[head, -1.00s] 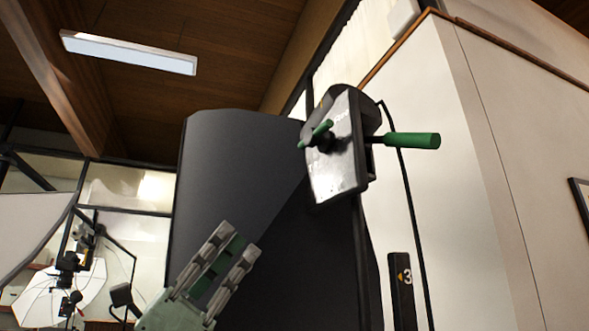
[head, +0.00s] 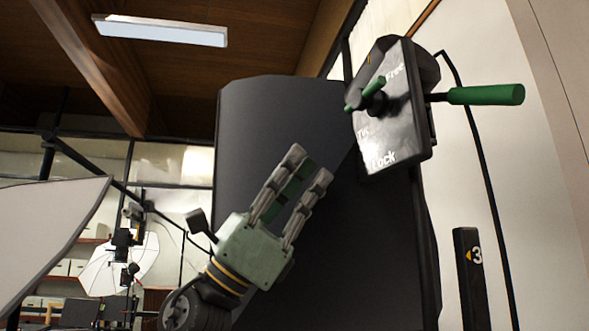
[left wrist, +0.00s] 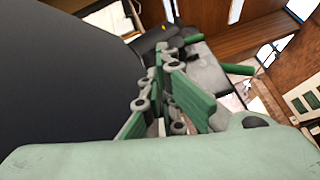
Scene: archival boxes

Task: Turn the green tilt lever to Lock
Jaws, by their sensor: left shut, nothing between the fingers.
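The green tilt lever (head: 374,88) sits on a light label plate (head: 398,125) on the dark control head at the upper right. The plate reads "Free" near its top and "Lock" near its bottom. The lever's green end is on the upper part, near "Free". A longer green handle (head: 487,95) sticks out to the right of the head. My left gripper (head: 310,164) is shut and empty, below and left of the plate, apart from the lever. In the left wrist view, its fingers (left wrist: 170,62) partly cover the control head. My right gripper is not seen.
A large dark curved panel (head: 270,120) stands behind my left gripper. A black post marked 3 (head: 468,275) and a hanging cable are at the lower right. A white umbrella (head: 105,268) and studio stands are at the left.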

